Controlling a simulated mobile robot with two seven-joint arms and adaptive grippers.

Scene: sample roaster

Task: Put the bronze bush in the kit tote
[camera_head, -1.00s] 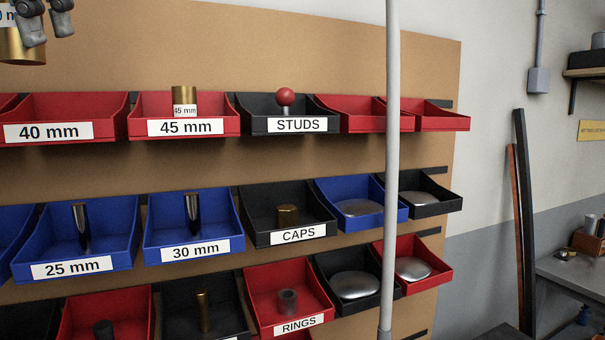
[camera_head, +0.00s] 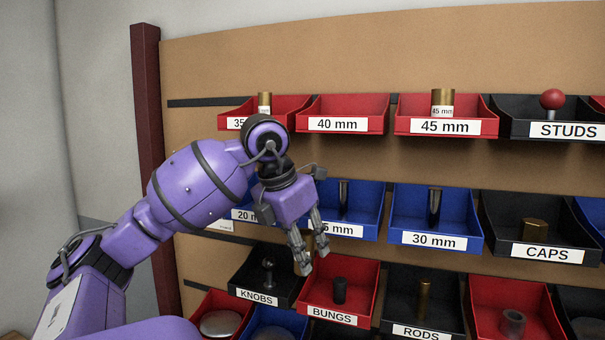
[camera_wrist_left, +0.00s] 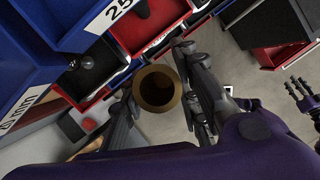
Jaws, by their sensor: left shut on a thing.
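My left gripper (camera_head: 302,258) hangs fingers down in front of the rack, before the 25 mm and bungs bins. It is shut on the bronze bush (camera_wrist_left: 157,90), a hollow brass-coloured cylinder whose open end shows in the left wrist view between the fingers (camera_wrist_left: 160,104). In the head view the bush is mostly hidden by the fingers. The 40 mm bin (camera_head: 346,104) looks empty. Part of my right gripper (camera_wrist_left: 302,92) shows at the right edge of the left wrist view; its opening is unclear. I cannot make out the kit tote in either view.
Another brass bush (camera_head: 443,102) stands in the 45 mm bin (camera_head: 410,127). The knobs bin (camera_head: 242,285) and bungs bin (camera_head: 370,318) lie close to the gripper. A dark red post (camera_head: 148,150) edges the rack at left.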

